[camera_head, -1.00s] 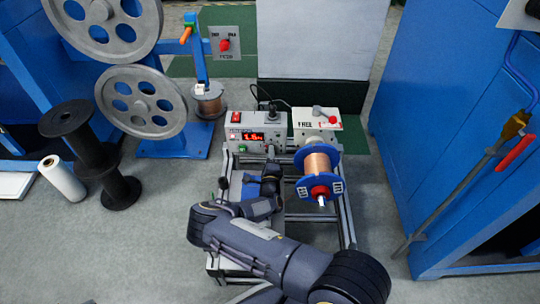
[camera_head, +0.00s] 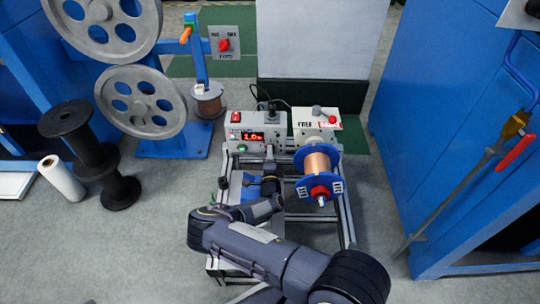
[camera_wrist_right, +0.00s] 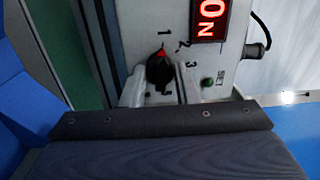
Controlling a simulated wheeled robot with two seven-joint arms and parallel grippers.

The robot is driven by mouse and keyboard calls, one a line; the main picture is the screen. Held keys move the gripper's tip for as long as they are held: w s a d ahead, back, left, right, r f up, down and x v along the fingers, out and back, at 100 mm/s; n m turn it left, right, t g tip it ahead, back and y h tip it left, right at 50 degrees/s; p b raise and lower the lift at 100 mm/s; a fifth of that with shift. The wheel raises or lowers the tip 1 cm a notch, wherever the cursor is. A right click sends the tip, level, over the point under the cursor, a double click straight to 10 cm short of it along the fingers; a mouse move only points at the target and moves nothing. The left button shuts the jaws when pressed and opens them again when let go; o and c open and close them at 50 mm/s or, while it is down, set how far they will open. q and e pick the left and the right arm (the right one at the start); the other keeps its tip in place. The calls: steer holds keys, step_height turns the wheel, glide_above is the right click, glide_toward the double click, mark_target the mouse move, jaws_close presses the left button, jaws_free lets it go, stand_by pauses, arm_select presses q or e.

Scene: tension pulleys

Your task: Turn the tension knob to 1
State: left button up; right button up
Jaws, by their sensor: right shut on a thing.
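The tension knob (camera_wrist_right: 160,70) is black with a red pointer. In the right wrist view the pointer is at the mark 1, with marks 2 and 3 to its right. My right gripper (camera_wrist_right: 161,84) has a pale finger on either side of the knob and is shut on it. In the head view my forearm hides the lower front of the grey control box (camera_head: 253,124), and I cannot make out the knob there. The box's red display (camera_head: 253,136) reads about 1.0. My left gripper is not in view.
A copper spool with blue flanges (camera_head: 317,163) stands right of the box, close to my arm. Blue machines flank the frame. A black spool (camera_head: 75,145) stands on open grey floor at left.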

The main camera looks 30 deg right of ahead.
steer(key=o, duration=1)
steer(key=shift+c, duration=0.2)
steer(key=p+v, duration=0.2)
steer(key=v, duration=0.5)
steer(key=shift+s+a+f, duration=0.1)
steer(key=shift+s+a, duration=0.1)
steer(key=shift+s, duration=0.2)
